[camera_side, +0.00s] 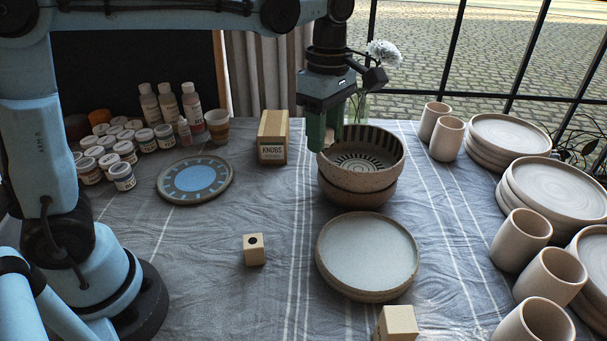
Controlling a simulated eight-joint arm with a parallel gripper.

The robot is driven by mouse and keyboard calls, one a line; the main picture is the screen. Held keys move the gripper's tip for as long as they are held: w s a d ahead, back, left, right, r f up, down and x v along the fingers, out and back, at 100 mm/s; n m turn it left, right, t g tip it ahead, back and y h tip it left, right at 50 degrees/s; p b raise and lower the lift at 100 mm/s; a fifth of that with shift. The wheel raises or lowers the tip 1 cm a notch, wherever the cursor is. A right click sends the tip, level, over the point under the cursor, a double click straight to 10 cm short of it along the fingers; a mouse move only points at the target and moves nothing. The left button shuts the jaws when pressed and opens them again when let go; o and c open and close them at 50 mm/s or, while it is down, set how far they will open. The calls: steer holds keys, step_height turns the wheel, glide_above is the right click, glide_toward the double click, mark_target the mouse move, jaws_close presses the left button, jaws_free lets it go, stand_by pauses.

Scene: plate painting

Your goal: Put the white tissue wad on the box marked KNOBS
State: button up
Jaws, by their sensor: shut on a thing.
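My gripper (328,138) points down at the left rim of the stacked bowls, its green fingers shut on a small pale thing (329,139). Only a little of this thing shows between the fingers; it appears to be the white tissue wad, and no other wad is in view. The box marked KNOBS (272,151) stands upright on the cloth, a little left of my gripper. Its label faces the camera, and its top looks bare.
Two stacked bowls (361,178) stand just right of and below my gripper. A vase with a white flower (384,53) is behind them. A pale plate (367,253), a small wooden block (254,250) and a blue-centred plate (195,179) lie around. Cloth left of the bowls is clear.

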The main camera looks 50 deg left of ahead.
steer(key=w+a+r+n, duration=0.1)
steer(key=w+a+n, duration=0.3)
steer(key=a, duration=0.3)
steer(key=w+a+r+n, duration=0.1)
steer(key=w+a+n, duration=0.25)
steer(key=a, duration=0.35)
glide_above(277, 122)
steer(key=f, duration=0.6)
steer(key=shift+s+d+f, duration=0.15)
steer(key=shift+d+f, duration=0.15)
steer(key=shift+f, duration=0.1)
steer(key=shift+a+f, duration=0.35)
steer(key=shift+f, duration=1.9)
steer(key=o, duration=1)
steer(key=shift+f, duration=0.1)
